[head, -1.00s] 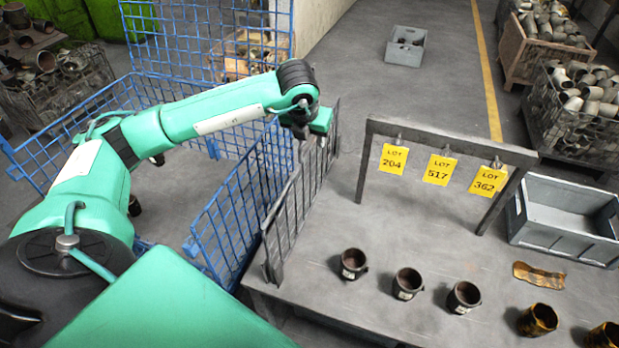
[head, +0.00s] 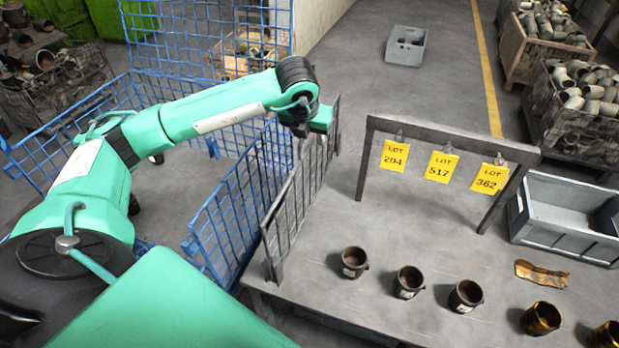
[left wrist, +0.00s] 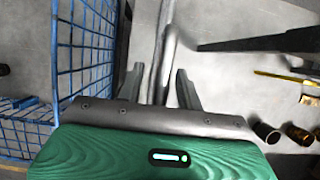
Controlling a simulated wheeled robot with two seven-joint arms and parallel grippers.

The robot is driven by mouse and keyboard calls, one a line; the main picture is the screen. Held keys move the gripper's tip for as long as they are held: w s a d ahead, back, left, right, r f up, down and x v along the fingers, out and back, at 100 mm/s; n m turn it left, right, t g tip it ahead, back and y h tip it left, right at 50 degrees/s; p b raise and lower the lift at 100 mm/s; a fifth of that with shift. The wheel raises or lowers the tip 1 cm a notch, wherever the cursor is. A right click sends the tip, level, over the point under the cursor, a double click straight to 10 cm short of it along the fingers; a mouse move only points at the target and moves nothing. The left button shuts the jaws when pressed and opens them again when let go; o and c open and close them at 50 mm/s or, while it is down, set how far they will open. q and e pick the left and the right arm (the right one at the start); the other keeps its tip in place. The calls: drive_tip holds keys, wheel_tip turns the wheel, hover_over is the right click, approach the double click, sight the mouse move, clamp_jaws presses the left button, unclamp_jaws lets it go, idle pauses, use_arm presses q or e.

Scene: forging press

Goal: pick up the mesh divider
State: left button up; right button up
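The mesh divider (head: 297,200) is a dark grey upright panel of thin bars. It stands along the left edge of the grey table (head: 400,240) in the head view. My left gripper (head: 302,130) is over the divider's far upper part. In the left wrist view the divider (left wrist: 166,48) shows nearly edge-on, running between the two fingers of the left gripper (left wrist: 158,88). The fingers are apart, one on each side, with gaps visible beside the divider. In the head view the fingertips are hard to make out. My right gripper is not in view.
A blue wire cage (head: 230,215) stands close left of the divider. A frame (head: 455,139) with several yellow lot tags stands on the table to the right. Several dark cups (head: 409,282) line the front. A grey crate (head: 563,222) is at the right.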

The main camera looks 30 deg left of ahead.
use_arm(q)
clamp_jaws()
drive_tip(key=shift+r, duration=0.1)
idle(0.3)
